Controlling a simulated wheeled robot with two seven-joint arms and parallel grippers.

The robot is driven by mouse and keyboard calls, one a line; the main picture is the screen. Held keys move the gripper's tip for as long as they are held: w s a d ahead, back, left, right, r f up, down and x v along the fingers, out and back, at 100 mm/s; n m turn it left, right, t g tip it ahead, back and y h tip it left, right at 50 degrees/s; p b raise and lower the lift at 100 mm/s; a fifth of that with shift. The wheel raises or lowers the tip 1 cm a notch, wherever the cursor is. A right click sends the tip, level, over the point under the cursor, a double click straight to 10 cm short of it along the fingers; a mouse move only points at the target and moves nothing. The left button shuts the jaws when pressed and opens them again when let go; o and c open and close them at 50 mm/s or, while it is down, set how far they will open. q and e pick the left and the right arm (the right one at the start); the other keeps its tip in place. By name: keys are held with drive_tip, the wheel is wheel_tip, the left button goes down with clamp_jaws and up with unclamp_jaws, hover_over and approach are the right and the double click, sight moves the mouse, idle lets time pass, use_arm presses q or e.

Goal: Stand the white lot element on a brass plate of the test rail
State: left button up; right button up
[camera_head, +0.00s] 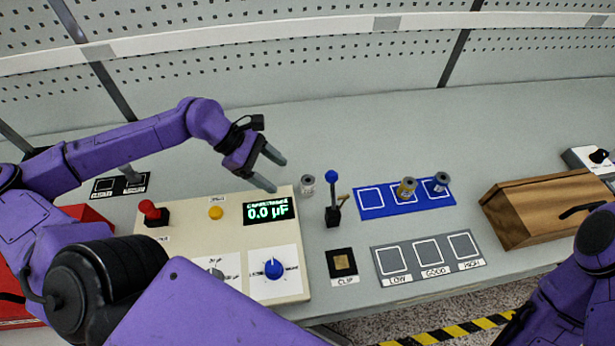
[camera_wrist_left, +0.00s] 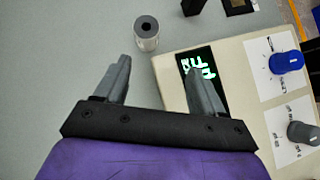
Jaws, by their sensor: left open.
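A pale grey-white cylinder with a dark hole in its top, which looks like the white lot element (camera_head: 308,185), stands upright on the bench behind the tester. It also shows in the left wrist view (camera_wrist_left: 147,34), beyond the fingertips and between their lines. My left gripper (camera_head: 277,174) is open and empty, just left of the element and apart from it; its two fingers show in the left wrist view (camera_wrist_left: 158,70). A small brass plate (camera_head: 343,262) sits on a black base marked CLIP. No longer rail with brass plates can be made out. My right gripper is out of view.
The tester box (camera_head: 222,225) reads 0.0 µF. A lever with a blue knob (camera_head: 332,177) stands right of the element. A blue mat (camera_head: 378,210) holds two other cylinders. A grey mat (camera_head: 381,247) has empty squares. A wooden box (camera_head: 540,205) stands at right.

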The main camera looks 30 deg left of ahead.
sight(306, 180)
use_arm(q)
drive_tip(key=w+d+n, duration=0.1)
drive_tip(key=w+d+f+n+t, duration=0.1)
drive_tip(key=w+d+f, duration=0.1)
drive_tip(key=shift+w+d+f+n, duration=0.15)
drive_tip(key=shift+d+f+n, duration=0.1)
drive_tip(key=shift+d+n, duration=0.15)
drive_tip(key=shift+w+d+f+t, duration=0.1)
drive_tip(key=shift+d+f+t, duration=0.15)
drive_tip(key=shift+t, duration=0.05)
drive_tip(key=x, duration=0.2)
drive_tip(key=p+x, duration=0.1)
drive_tip(key=x, duration=0.1)
drive_tip(key=shift+d, duration=0.45)
drive_tip(key=shift+w+d+f, duration=0.1)
drive_tip(key=shift+d+f, duration=0.1)
drive_tip(key=shift+f, duration=0.05)
drive_tip(key=shift+r, duration=0.1)
drive_tip(key=c, duration=1.1)
